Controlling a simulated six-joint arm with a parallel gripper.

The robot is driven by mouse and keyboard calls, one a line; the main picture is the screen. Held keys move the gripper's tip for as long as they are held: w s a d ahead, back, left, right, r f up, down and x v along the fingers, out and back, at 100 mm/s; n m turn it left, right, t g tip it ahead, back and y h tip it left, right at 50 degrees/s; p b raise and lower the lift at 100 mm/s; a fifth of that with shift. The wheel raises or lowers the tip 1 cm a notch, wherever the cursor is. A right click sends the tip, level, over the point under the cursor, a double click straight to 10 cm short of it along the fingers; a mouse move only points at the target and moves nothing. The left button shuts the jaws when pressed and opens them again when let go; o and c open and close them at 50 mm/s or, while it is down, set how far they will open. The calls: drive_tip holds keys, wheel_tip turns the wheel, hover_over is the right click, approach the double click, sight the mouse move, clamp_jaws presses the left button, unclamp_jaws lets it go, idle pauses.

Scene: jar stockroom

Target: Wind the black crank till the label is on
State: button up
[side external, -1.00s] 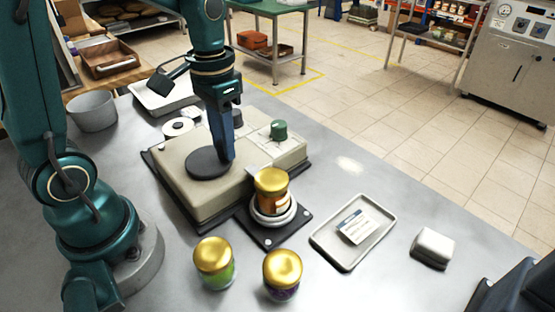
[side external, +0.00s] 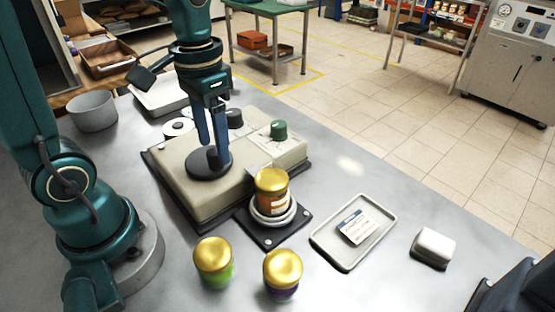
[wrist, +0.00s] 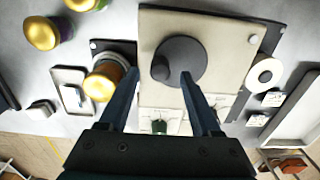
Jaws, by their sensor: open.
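The black crank is a dark disc (side external: 196,164) with an upright knob, lying on top of a beige machine (side external: 190,198). In the wrist view the crank's knob (wrist: 160,69) shows at the disc's edge, between my fingertips. My gripper (side external: 213,153) is open, pointing down just over the disc; I cannot tell if either finger touches the knob. A gold-lidded jar with orange contents (side external: 272,188) stands upright in the round white holder (side external: 274,217) beside the machine. A small pale patch shows on its side, too small to tell how well it is stuck.
A tray (side external: 330,247) holds a printed card (side external: 353,226). A green knob (side external: 278,130) rises from the machine. A grey pot (side external: 93,112) stands at left.

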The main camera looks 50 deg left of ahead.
drive_tip(key=shift+r, duration=3)
drive_tip(key=shift+s+d+r, duration=0.1)
drive_tip(key=shift+d+r, duration=0.1)
drive_tip(key=shift+r, duration=0.1)
drive_tip(key=s+d+f+t, duration=0.3)
drive_tip(key=s+t, duration=0.1)
drive_tip(key=t, duration=0.1)
drive_tip(key=shift+s+t, duration=0.25)
drive_tip(key=shift+t, duration=0.05)
drive_tip(key=shift+d, duration=0.1)
